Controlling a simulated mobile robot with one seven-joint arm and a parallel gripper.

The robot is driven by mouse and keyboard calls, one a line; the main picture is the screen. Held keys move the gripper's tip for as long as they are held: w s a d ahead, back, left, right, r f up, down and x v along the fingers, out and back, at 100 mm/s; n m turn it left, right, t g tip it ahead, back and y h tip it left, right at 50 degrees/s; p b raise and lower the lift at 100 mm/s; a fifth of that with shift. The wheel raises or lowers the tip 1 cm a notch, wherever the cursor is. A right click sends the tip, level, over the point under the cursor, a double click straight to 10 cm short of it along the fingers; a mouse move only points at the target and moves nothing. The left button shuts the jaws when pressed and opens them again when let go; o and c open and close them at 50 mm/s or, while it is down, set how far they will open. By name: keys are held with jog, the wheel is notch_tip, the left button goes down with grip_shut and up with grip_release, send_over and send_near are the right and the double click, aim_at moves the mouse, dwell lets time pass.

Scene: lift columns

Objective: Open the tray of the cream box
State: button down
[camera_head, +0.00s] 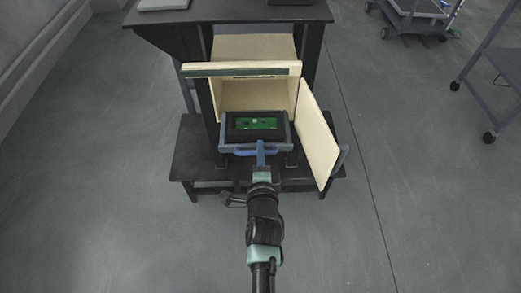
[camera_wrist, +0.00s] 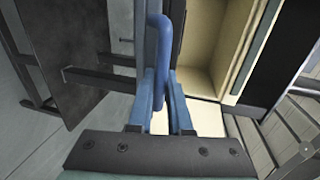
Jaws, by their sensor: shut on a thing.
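The cream box (camera_head: 232,92) sits on the dark stand, its door (camera_head: 316,135) swung open to the right. Its tray (camera_head: 227,146), dark with a blue-grey front and a green board inside, juts out of the opening toward me. My gripper (camera_head: 261,154) is at the tray's front, shut on the blue handle (camera_head: 242,152). In the wrist view, the blue handle (camera_wrist: 156,45) runs between the two blue fingers of my gripper (camera_wrist: 162,95). The cream box (camera_wrist: 206,45) shows there behind the handle. The tray's back end cannot be made out.
A dark table (camera_head: 230,13) stands behind and above the box. A dark low bench (camera_head: 190,160) lies under it. Wheeled carts (camera_head: 497,65) stand at the right. The grey floor on both sides and in front is clear.

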jog(key=c, duration=0.8)
grip_release()
jog(key=shift+c, duration=0.2)
jog(key=p+v, duration=0.4)
jog(key=v, duration=0.9)
jog(key=shift+p, duration=0.4)
